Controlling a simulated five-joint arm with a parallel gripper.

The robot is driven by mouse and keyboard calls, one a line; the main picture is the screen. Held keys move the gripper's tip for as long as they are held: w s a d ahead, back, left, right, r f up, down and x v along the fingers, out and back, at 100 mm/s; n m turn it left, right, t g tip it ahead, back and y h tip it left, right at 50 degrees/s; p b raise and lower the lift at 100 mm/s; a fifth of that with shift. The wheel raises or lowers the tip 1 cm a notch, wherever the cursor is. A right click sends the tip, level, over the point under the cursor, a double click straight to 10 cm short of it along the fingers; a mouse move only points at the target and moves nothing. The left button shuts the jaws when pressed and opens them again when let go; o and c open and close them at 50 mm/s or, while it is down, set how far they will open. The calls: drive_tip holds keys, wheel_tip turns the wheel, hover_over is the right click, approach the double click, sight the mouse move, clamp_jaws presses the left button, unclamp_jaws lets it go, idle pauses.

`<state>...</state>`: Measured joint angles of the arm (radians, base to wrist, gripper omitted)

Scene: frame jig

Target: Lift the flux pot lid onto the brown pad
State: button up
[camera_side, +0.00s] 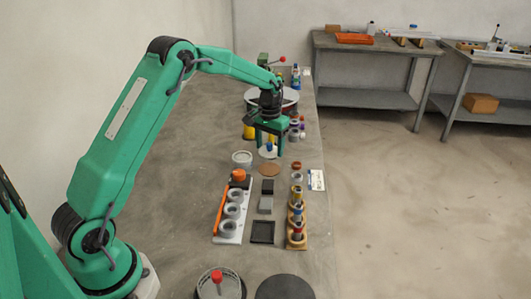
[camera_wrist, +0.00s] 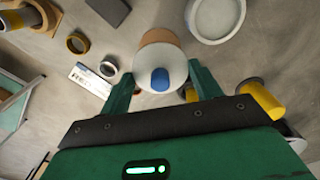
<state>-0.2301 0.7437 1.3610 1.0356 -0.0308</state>
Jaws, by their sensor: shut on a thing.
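The flux pot lid is a white disc with a blue knob (camera_wrist: 160,79), and it also shows in the side view (camera_side: 268,152). My gripper (camera_side: 270,150) is shut on the lid, with one green finger on each side of it in the wrist view (camera_wrist: 162,88). The round brown pad (camera_side: 268,169) lies on the table just nearer the side camera than the lid. In the wrist view the lid covers part of the pad (camera_wrist: 160,37). The open, pale round pot (camera_side: 242,158) stands left of the pad and shows at the top of the wrist view (camera_wrist: 215,17).
A white rack with grey rings (camera_side: 231,222) and an orange stick stands in front. A wooden holder with coloured rings (camera_side: 297,235) is to its right. Dark blocks (camera_side: 266,195) and a black tray (camera_side: 262,232) lie between. Yellow cylinders (camera_wrist: 261,100) stand near my gripper.

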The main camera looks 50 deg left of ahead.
drive_tip(key=shift+f, duration=0.15)
drive_tip(key=shift+f, duration=2.35)
drive_tip(key=shift+f, duration=0.5)
drive_tip(key=o, duration=1.2)
drive_tip(key=shift+r, duration=0.2)
drive_tip(key=shift+r, duration=0.55)
drive_tip(key=shift+r, duration=0.15)
